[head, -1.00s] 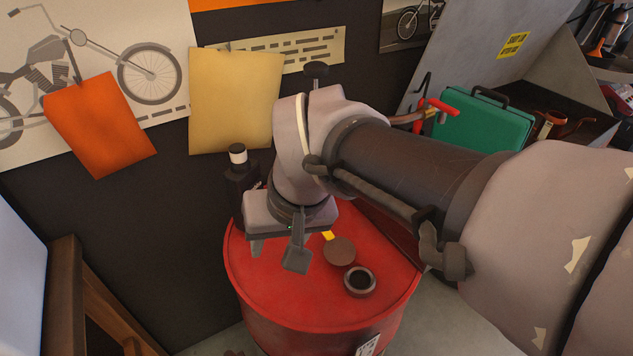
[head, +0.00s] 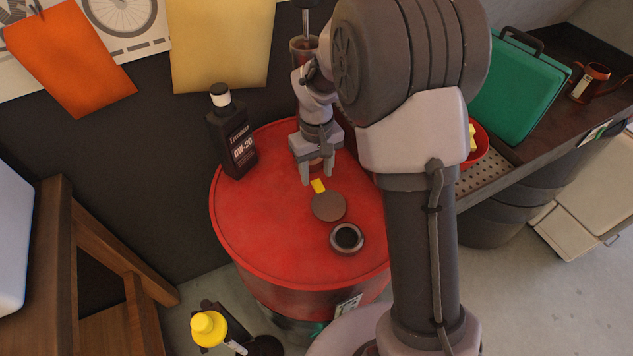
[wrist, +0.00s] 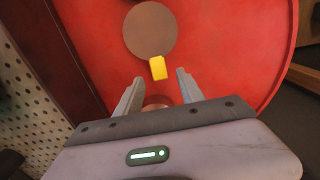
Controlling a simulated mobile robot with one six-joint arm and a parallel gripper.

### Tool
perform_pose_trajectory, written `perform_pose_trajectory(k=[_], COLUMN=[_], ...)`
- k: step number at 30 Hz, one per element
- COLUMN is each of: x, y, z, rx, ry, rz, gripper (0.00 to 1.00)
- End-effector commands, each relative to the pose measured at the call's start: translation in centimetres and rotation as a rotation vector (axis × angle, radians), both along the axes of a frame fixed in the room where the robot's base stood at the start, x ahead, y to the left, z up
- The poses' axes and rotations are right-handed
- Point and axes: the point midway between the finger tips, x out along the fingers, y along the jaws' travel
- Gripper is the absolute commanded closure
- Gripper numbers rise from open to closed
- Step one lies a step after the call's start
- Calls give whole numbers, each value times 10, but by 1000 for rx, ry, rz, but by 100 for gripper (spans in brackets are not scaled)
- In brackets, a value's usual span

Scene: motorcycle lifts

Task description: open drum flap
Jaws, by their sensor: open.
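The red drum (head: 262,225) stands upright against the dark wall. On its top lies a flat round brown flap (head: 328,207) with a yellow tab (head: 318,186) on its edge. Both also show in the wrist view, the flap (wrist: 150,30) at the top and the tab (wrist: 158,68) just beyond the fingertips. My gripper (head: 317,176) is open and empty over the drum top, on the tab's side of the flap. In the wrist view my gripper (wrist: 157,80) points at the tab, which lines up between the fingers. I cannot tell whether they touch it.
A dark-ringed round opening (head: 347,238) is beside the flap. A black oil bottle (head: 232,138) stands at the drum's back left edge. A bench with a perforated tray (head: 484,176) and a green case (head: 515,85) is on the right. A yellow-capped bottle (head: 208,328) is at lower left.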

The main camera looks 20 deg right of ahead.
Motion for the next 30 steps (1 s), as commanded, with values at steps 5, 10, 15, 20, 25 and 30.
perform_pose_trajectory(k=[5, 10, 15, 20, 25, 30], x=[0, 0, 0, 0, 0, 0], y=[0, 0, 0, 0, 0, 0], z=[-24, -26, -26, -26, -26, -26], rx=[1, 0, 0, 0, 0, 0], ry=[1, -1, 0, 0, 0, 0], rz=[-1, -1, -1, -1, -1, -1], gripper=[55, 55, 62, 94, 100, 100])
